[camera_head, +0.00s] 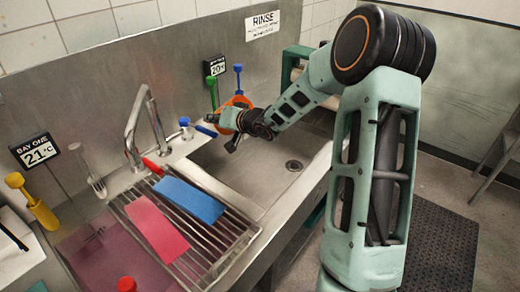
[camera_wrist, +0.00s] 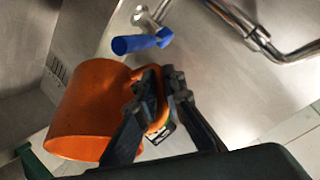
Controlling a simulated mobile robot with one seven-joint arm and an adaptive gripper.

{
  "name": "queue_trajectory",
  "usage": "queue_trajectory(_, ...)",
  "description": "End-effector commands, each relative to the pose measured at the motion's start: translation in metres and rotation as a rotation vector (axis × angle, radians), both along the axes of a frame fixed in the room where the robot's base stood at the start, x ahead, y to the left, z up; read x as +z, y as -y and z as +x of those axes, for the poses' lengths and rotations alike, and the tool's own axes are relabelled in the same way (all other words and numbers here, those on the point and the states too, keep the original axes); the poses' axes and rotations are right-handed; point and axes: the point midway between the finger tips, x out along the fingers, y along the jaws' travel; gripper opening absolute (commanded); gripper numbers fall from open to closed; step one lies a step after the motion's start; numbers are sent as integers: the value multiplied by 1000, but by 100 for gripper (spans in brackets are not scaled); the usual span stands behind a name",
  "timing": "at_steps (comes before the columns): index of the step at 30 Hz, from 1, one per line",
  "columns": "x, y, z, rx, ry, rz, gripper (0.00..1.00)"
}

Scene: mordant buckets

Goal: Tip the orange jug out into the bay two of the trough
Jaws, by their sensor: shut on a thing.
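The orange jug (camera_head: 234,108) is at the back of the trough, partly hidden behind my gripper (camera_head: 238,129). In the wrist view the jug (camera_wrist: 82,112) is large at the left, with its handle (camera_wrist: 158,112) between the fingers of my gripper (camera_wrist: 160,92). My gripper is shut on the handle. The jug appears held near the back left of bay two; its exact height and tilt are hard to tell. Its contents are not visible. Bay two (camera_head: 270,180) is the right steel basin, with a drain (camera_head: 294,165) in its bare floor. No stream shows.
A steel faucet (camera_head: 143,125) and blue-handled tap (camera_head: 185,124) stand behind. Bay signs (camera_head: 36,149) (camera_head: 216,67) are at the back.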

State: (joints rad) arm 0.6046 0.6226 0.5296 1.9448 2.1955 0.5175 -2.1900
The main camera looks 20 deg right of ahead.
Motion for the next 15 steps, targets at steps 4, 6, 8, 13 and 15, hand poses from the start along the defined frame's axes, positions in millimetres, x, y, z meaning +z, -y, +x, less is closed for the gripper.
queue_trajectory(4, 1, 0, 0, 2, 17, 15, 0)
queue_trajectory(6, 1, 1, 0, 1, 23, 23, 0)
queue_trajectory(8, 1, 1, -1, 1, 28, 29, 0)
queue_trajectory(13, 1, 1, -2, 3, 45, 44, 0)
queue_trajectory(15, 1, 2, -2, 2, 50, 51, 0)
